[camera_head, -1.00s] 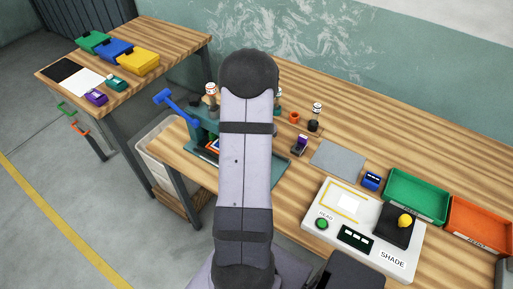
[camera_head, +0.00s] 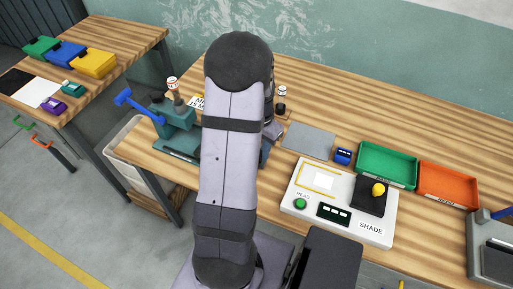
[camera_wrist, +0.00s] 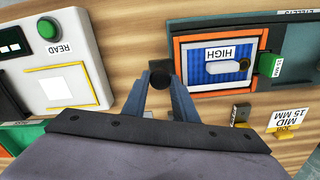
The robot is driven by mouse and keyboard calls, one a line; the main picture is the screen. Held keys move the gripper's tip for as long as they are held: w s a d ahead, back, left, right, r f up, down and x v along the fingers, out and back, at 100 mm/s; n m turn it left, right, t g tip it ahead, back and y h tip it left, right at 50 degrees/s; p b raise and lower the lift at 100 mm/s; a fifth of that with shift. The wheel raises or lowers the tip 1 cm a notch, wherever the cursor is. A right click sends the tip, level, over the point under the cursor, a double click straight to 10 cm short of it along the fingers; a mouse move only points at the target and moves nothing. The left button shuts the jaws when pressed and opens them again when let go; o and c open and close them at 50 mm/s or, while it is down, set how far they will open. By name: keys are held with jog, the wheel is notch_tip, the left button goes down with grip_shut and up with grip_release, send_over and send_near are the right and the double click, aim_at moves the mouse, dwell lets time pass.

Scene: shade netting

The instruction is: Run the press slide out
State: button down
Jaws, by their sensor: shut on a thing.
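The teal press (camera_head: 178,135) with its blue lever (camera_head: 135,103) stands at the left end of the bench, partly hidden by my arm. In the wrist view the press slide (camera_wrist: 178,60) shows as an orange frame around a blue net piece (camera_wrist: 220,76) labelled HIGH. A green block (camera_wrist: 268,65) marked 15 MM sits at its right side. My gripper (camera_wrist: 164,82) is shut on a round black knob (camera_wrist: 162,78) just left of the orange frame. Whether the knob joins the slide is hard to see. The head view hides my gripper behind the arm.
A white reader box (camera_head: 300,190) with a green READ button stands right of my arm; it also shows in the wrist view (camera_wrist: 90,60). Green (camera_head: 387,180) and orange (camera_head: 447,196) trays lie behind it.

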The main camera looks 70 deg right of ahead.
jog(key=c, duration=1.5)
grip_release()
jog(key=shift+s, duration=0.2)
jog(key=shift+c, duration=0.2)
jog(key=shift+o, duration=0.5)
jog(key=shift+s, duration=0.15)
jog(key=shift+w, duration=0.2)
jog(key=shift+r, duration=0.15)
jog(key=shift+s+r+b, duration=0.1)
jog(key=shift+r+b, duration=0.9)
jog(key=shift+r, duration=2.55)
